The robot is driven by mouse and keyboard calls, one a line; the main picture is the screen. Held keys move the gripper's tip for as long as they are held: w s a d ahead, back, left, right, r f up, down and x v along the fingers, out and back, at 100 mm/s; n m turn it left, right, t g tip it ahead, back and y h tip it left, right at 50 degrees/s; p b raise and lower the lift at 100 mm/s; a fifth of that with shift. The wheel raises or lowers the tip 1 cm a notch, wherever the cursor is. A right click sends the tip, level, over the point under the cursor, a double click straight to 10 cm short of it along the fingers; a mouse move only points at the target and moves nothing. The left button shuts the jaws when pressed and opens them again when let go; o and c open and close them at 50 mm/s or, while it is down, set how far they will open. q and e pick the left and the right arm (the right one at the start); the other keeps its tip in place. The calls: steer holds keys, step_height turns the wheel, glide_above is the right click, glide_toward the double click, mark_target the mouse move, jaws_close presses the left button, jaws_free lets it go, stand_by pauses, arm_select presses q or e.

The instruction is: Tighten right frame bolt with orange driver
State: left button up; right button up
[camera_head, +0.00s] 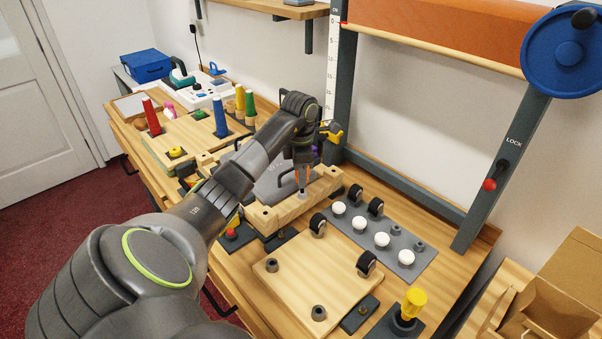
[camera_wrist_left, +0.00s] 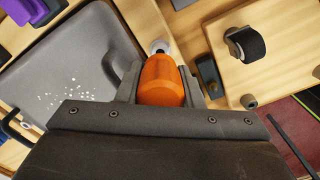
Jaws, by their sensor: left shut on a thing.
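My left gripper (camera_head: 302,170) points down and is shut on the orange driver (camera_head: 298,178). In the left wrist view the orange handle (camera_wrist_left: 162,82) sits between the two fingers. The driver's lower end is over the near bar of the wooden frame (camera_head: 325,188), with a grey round piece (camera_head: 302,194) under it. A pale round part also shows beyond the handle in the left wrist view (camera_wrist_left: 159,46). I cannot tell whether the tip is seated on a bolt. My right gripper is not in view.
A grey plate (camera_head: 268,190) lies inside the frame. A wooden board (camera_head: 300,262) with black casters lies in front, beside a grey strip (camera_head: 345,222) with white knobs. A yellow-handled tool (camera_head: 414,300) stands at the near edge. Coloured pegs stand at the back left.

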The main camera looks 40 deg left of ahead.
arm_select(q)
steer(key=shift+f+m+b, duration=0.25)
steer(key=shift+m+b, duration=0.75)
steer(key=shift+b, duration=0.05)
steer(key=shift+r+m, duration=0.25)
steer(key=shift+m, duration=0.85)
steer(key=m, duration=0.3)
steer(key=shift+w, duration=0.1)
steer(key=m, duration=0.7)
steer(key=shift+w+m, duration=0.1)
steer(key=shift+m, duration=0.2)
steer(key=o, duration=0.7)
steer(key=shift+o, duration=0.2)
steer(key=shift+a, duration=0.1)
steer(key=shift+p, duration=0.3)
